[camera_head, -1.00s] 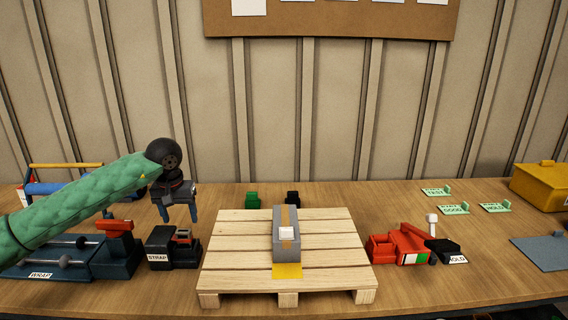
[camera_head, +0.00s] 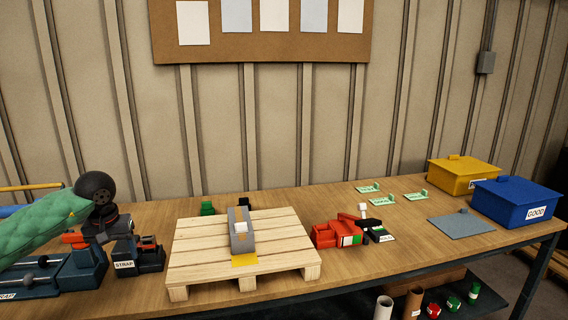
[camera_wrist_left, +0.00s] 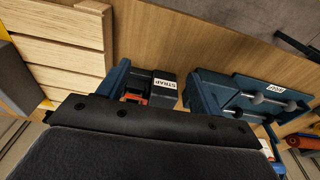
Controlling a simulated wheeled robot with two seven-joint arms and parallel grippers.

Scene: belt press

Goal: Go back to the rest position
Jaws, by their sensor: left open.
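My left gripper (camera_head: 112,232) hangs at the left of the head view, at the end of a green-sleeved arm with a black wrist ball. It overlaps the WRAP and STRAP devices in the picture. In the left wrist view its blue fingers (camera_wrist_left: 155,85) are apart, with the black STRAP block (camera_wrist_left: 163,88) showing between them. I see nothing held. The STRAP block (camera_head: 151,258) stands on the bench, left of the pallet. The dark blue WRAP device (camera_head: 72,275) is partly hidden by my arm. My right gripper is in neither view.
A wooden pallet (camera_head: 205,262) carries a grey block (camera_head: 241,238) with a white top piece. A red tool (camera_head: 335,234) lies right of it. Green tags, a grey plate (camera_head: 461,224), a yellow box (camera_head: 463,172) and a blue GOOD box (camera_head: 516,200) are farther right.

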